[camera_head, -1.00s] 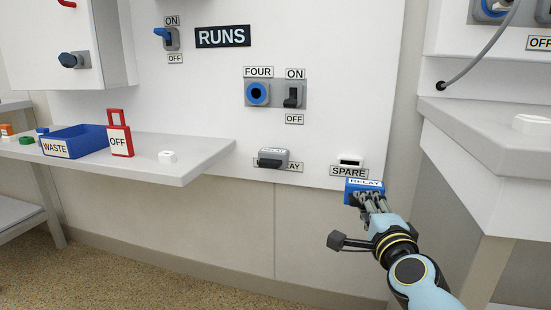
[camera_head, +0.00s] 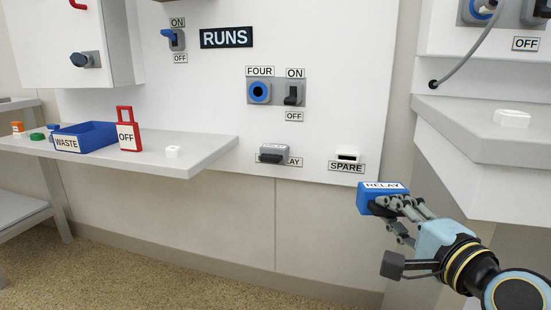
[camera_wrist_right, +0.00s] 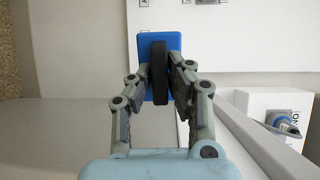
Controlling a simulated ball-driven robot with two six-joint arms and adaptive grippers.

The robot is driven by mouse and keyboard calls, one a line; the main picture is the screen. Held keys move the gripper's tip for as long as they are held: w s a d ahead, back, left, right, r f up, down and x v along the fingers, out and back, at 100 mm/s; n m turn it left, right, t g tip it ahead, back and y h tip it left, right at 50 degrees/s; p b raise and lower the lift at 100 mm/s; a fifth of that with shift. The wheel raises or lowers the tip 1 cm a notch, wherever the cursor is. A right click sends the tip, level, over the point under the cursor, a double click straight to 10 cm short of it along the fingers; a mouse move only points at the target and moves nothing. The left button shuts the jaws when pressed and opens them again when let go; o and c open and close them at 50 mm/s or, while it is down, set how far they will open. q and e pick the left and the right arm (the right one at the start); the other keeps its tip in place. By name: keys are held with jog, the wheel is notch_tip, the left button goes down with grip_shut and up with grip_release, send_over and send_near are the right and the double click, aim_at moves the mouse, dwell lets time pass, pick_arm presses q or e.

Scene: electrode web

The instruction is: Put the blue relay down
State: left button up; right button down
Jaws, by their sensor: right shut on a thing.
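The blue relay (camera_head: 375,198) has a white label reading RELAY on top. My right gripper (camera_head: 402,204) is shut on it and holds it in the air in front of the white panel, below and right of the SPARE slot (camera_head: 347,155). In the right wrist view the relay (camera_wrist_right: 173,42) shows between the fingers of my right gripper (camera_wrist_right: 160,75), which close on a dark grip at its middle. A grey relay (camera_head: 276,152) sits on the panel, partly covering its own label. My left gripper is not in view.
A grey-topped counter (camera_head: 455,125) at the right bears a white piece (camera_head: 512,118).

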jog(key=s+r+n+g+y, duration=0.25)
jog(key=s+r+y, duration=0.2)
jog(key=s, duration=0.65)
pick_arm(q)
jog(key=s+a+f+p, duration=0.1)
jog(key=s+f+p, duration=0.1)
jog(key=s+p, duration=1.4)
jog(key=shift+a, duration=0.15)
pick_arm(e)
notch_tip(320, 180, up, 22)
jog(key=d+t, duration=0.1)
jog(key=shift+w+f+n, duration=0.15)
jog(key=shift+f+n, duration=0.05)
jog(key=shift+n, duration=0.15)
